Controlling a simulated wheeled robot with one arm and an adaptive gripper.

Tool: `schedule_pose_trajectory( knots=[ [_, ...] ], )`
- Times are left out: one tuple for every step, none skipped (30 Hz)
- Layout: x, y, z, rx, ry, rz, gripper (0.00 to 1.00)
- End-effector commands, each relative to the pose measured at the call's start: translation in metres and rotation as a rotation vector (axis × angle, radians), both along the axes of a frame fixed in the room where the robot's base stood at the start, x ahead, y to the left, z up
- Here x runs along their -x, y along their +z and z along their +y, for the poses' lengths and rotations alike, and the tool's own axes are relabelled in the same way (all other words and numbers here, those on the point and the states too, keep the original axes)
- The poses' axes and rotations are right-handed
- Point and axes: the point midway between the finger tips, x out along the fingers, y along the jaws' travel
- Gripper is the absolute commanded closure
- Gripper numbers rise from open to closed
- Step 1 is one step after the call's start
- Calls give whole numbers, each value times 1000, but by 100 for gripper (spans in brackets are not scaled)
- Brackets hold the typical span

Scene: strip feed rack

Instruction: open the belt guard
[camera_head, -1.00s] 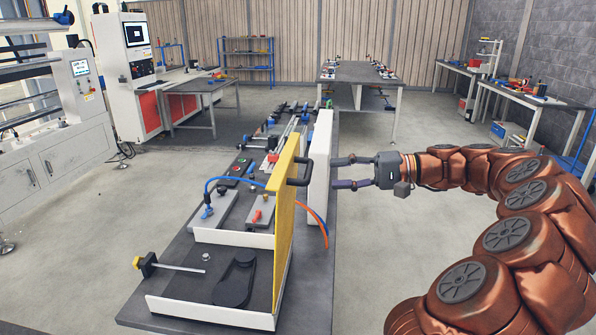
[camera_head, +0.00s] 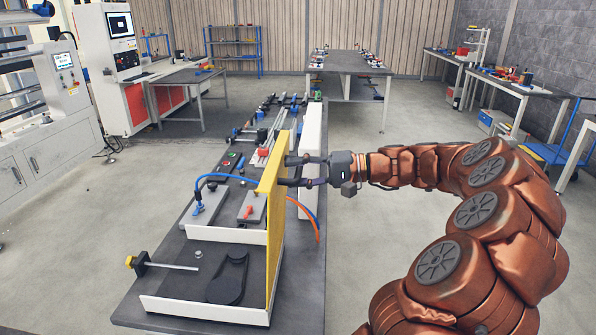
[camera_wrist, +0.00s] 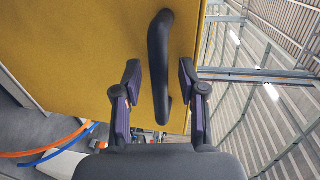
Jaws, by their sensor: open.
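The belt guard (camera_head: 272,222) is a yellow upright panel along the right side of the near tray, and it stands open, clear of the black belt plate (camera_head: 229,278). It fills the left and middle of the wrist view (camera_wrist: 90,50). Its black bar handle (camera_wrist: 158,60) runs up and down there. My gripper (camera_head: 282,171) is at the handle in the head view; in the wrist view (camera_wrist: 157,80) its fingers are open, one on each side of the handle, with gaps showing. I cannot tell whether any finger touches it. The handle is largely hidden by the fingers in the head view.
A white panel (camera_head: 309,155) stands just behind the guard. Orange and blue hoses (camera_head: 308,215) hang to the right of it. A yellow-knobbed rod (camera_head: 150,263) lies at the tray's left.

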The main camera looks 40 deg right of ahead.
Motion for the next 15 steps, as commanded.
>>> schedule_pose_trajectory(
  knots=[
    [0, 0, 0, 0, 0, 0, 59],
    [0, 0, 0, 0, 0, 0, 59],
    [0, 0, 0, 0, 0, 0, 60],
    [0, 0, 0, 0, 0, 0, 63],
    [0, 0, 0, 0, 0, 0, 66],
    [0, 0, 0, 0, 0, 0, 70],
    [0, 0, 0, 0, 0, 0, 73],
    [0, 0, 0, 0, 0, 0, 76],
    [0, 0, 0, 0, 0, 0, 80],
    [0, 0, 0, 0, 0, 0, 84],
    [0, 0, 0, 0, 0, 0, 87],
    [0, 0, 0, 0, 1, 0, 91],
    [0, 0, 0, 0, 1, 0, 94],
    [0, 0, 0, 0, 1, 0, 97],
    [0, 0, 0, 1, 1, 1, 100]
  ],
)
